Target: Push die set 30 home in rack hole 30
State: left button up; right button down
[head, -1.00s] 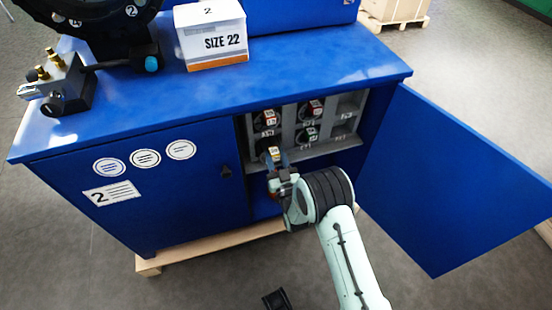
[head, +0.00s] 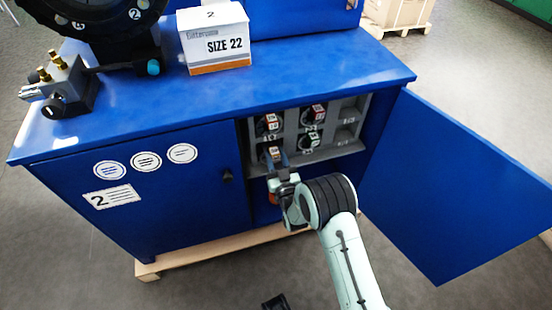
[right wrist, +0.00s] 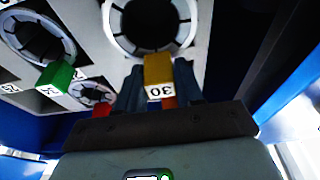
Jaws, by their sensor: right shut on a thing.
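Die set 30 carries a yellow tag (right wrist: 158,72) with "30" upside down in the right wrist view. Its grey segmented ring with a dark centre lies just beyond the tag, at the rack face. My right gripper (right wrist: 160,92) is shut on the tag, one dark finger on each side. In the head view the right gripper (head: 278,163) reaches into the open cabinet, at the lower left spot of the grey rack (head: 346,146). The tag hides part of the ring's lower edge. Hole 30 itself is hidden, and I cannot tell how deep the set sits.
A die set with a green tag (right wrist: 55,76) sits left of die set 30 in the right wrist view. Other die sets fill nearby rack spots. The open blue door (head: 455,185) stands to the right. A SIZE 22 box (head: 217,45) stands on the cabinet top.

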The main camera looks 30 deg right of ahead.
jog(key=shift+x, duration=1.3)
jog(key=c, duration=0.6)
grip_release()
jog(key=shift+f, duration=0.1)
jog(key=shift+c, duration=0.2)
jog(key=shift+f, duration=0.4)
pick_arm(q)
jog(key=s+g, duration=0.2)
jog(key=s, duration=0.4)
pick_arm(e)
jog(key=shift+r, duration=0.15)
pick_arm(q)
jog(key=w+r+t+p, duration=0.2)
jog(key=w, duration=0.4)
jog(key=shift+r+p, duration=0.15)
jog(key=shift+p, duration=0.25)
pick_arm(e)
jog(key=v, duration=1.3)
jog(key=shift+s, duration=0.2)
jog(key=shift+r, duration=0.1)
